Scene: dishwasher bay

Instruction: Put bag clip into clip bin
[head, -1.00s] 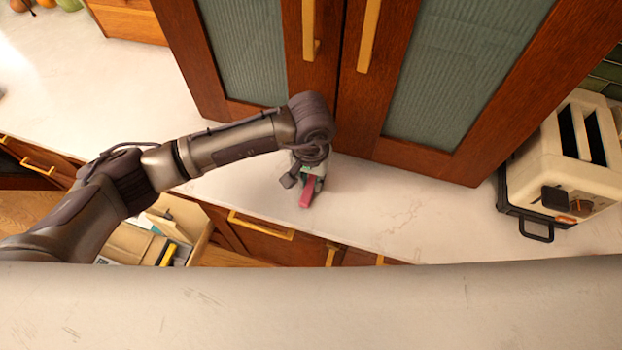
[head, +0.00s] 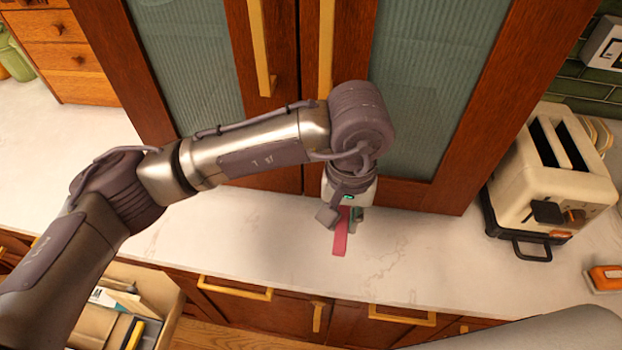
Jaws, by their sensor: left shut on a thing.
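The bag clip seems to be the long pink-red piece (head: 341,236) that sticks out below my left gripper (head: 345,211) in the head view. My left gripper points down over the pale countertop, in front of the cabinet doors, and is shut on this clip. The gripper's own body hides the clip's upper part. I cannot tell whether its lower end touches the counter. No container that I can clearly tell is the clip bin shows. My right gripper is not in view.
A cream toaster (head: 548,178) stands on the right, with an orange item (head: 606,277) near the right edge. An open box or drawer (head: 160,322) with papers is at the lower left. The tall cabinet (head: 420,90) blocks the back. The marble counter (head: 440,255) is clear between gripper and toaster.

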